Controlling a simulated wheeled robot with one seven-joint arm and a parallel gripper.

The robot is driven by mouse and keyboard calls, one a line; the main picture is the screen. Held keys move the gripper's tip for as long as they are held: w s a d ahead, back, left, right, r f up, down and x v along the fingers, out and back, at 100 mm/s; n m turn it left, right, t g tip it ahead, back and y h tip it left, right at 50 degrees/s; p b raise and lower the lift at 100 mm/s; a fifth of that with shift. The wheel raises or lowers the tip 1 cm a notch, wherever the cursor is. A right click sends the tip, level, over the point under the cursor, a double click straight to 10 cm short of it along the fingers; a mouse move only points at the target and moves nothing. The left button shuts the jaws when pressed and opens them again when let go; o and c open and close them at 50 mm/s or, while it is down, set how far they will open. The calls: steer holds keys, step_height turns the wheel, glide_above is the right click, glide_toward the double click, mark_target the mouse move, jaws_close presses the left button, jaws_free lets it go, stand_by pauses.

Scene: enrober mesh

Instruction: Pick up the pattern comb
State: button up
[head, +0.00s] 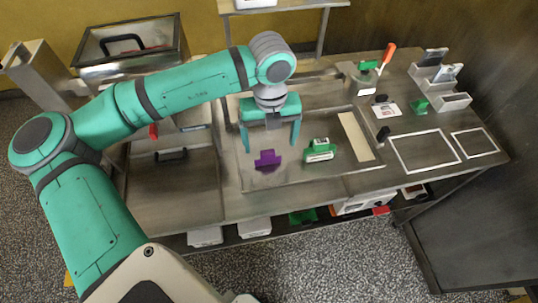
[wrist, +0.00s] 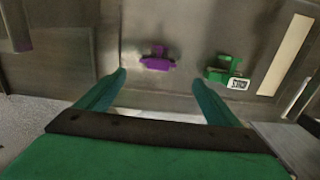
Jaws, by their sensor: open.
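A small purple piece (head: 267,159) with a raised grip lies on the steel tray (head: 215,190). A green piece with a white label (head: 319,151) lies to its right. Neither is marked as the pattern comb, and I cannot tell for sure which one it is. My gripper (head: 271,147) points down, open and empty, with its fingers either side of the purple piece in the picture. In the wrist view the purple piece (wrist: 158,62) shows between and beyond the fingertips (wrist: 159,78), apart from them. The green piece (wrist: 226,70) is beyond the right finger.
A pale strip (head: 356,136) lies right of the green piece. Further right are a black item (head: 383,134), white-outlined areas (head: 425,150) and a holder rack (head: 440,80). A lidded steel box (head: 130,50) stands at the back left. Bare steel lies in front of the purple piece.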

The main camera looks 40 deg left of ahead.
mark_target(268, 154)
steer(key=shift+s+a+f, duration=0.1)
steer(key=shift+f, duration=1.9)
steer(key=shift+s+a+f, duration=0.1)
steer(key=shift+f, duration=1.85)
steer(key=shift+c, duration=0.2)
steer(key=c, duration=1.1)
steer(key=shift+w+r, duration=0.1)
